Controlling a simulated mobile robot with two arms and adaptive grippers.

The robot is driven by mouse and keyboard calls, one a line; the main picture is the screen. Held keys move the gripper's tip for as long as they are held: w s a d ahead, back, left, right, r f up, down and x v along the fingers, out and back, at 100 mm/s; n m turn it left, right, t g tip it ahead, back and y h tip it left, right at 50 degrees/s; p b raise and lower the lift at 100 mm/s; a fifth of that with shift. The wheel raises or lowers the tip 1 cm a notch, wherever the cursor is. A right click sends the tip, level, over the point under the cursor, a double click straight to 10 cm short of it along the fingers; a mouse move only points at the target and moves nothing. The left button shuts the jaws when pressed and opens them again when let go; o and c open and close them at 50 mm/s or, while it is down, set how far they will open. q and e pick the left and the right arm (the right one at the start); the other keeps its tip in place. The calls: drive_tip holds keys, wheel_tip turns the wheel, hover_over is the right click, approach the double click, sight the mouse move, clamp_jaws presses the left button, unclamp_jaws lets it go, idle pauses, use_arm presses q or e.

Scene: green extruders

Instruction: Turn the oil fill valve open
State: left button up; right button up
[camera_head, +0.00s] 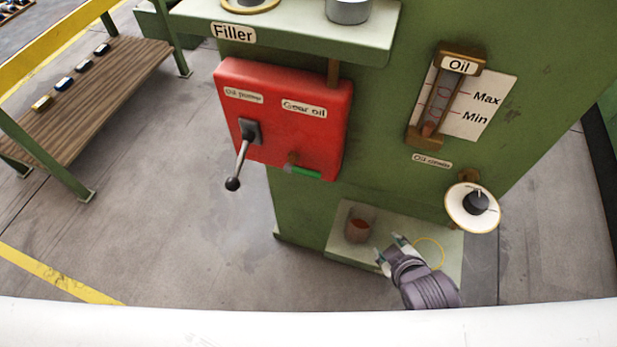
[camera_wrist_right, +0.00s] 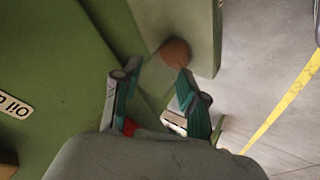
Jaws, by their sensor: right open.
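A red box (camera_head: 285,118) on the green machine carries labels whose legible words are "Oil" and "Gear oil". A short valve with a green handle (camera_head: 306,172) sticks out at its lower edge, with the handle lying roughly level. A black lever with a ball end (camera_head: 240,162) hangs from the box's left side. A black knob on a white round dial (camera_head: 476,202) sits at the right. My right gripper (camera_head: 389,251) is open and empty, below and to the right of the green handle and apart from it. Its open fingers show in the right wrist view (camera_wrist_right: 158,68). My left gripper is not in view.
A pale green tray (camera_head: 342,250) low on the machine holds a small cup with reddish contents (camera_head: 360,224) beside my right gripper. A "Filler" shelf (camera_head: 300,32) juts out above the red box. A slatted bench (camera_head: 100,95) stands at left; the floor between is clear.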

drive_tip(key=w+a+r+n+t+y, duration=0.2)
drive_tip(key=a+r+n+t, duration=0.1)
drive_tip(key=a+r+n, duration=0.15)
drive_tip(key=n+t+y, duration=0.3)
drive_tip(key=n+y, duration=0.2)
drive_tip(key=n, duration=0.4)
approach(308, 171)
drive_tip(key=x, duration=0.6)
drive_tip(key=p+x, duration=0.1)
drive_tip(key=x, duration=0.3)
drive_tip(key=shift+f, duration=0.4)
clamp_jaws()
